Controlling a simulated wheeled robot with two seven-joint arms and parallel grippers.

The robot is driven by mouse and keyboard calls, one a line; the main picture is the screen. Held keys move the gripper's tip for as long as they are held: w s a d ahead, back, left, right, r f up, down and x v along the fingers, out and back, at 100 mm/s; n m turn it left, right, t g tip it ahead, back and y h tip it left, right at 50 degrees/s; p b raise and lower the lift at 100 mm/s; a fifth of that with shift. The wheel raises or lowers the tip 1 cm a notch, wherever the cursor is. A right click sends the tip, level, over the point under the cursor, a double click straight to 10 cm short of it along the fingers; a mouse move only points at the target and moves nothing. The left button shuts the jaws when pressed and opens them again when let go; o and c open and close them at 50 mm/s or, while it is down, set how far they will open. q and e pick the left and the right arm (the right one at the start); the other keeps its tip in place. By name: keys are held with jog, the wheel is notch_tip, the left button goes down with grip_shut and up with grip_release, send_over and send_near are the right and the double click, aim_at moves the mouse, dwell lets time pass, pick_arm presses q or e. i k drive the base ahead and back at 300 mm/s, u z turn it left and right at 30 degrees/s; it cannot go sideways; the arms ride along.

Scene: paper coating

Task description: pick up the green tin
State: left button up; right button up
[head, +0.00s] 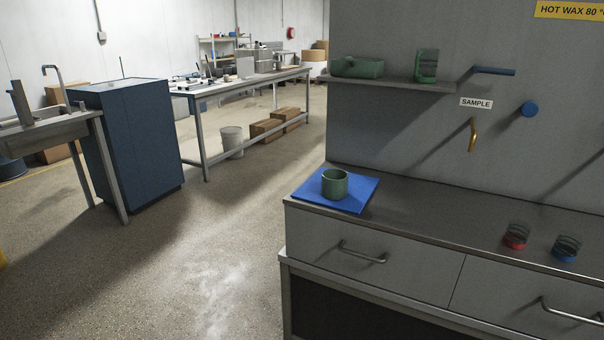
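A green round, open-topped tin (335,184) stands upright on a blue mat (362,187). The mat lies at the left end of a grey counter (440,215). The tin is in plain view, with clear space around it. Neither of my grippers is in the head view.
A shelf (400,85) above the counter holds a green basin-like container (357,67) and a green upright object (427,66). A red-based item (515,237) and a blue-based item (566,248) stand at the counter's right. A brass spout (473,135) juts from the panel.

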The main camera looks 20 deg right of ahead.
aim_at(334, 181)
jog(key=z, duration=0.35)
jog(key=i, duration=1)
jog(key=z, duration=0.75)
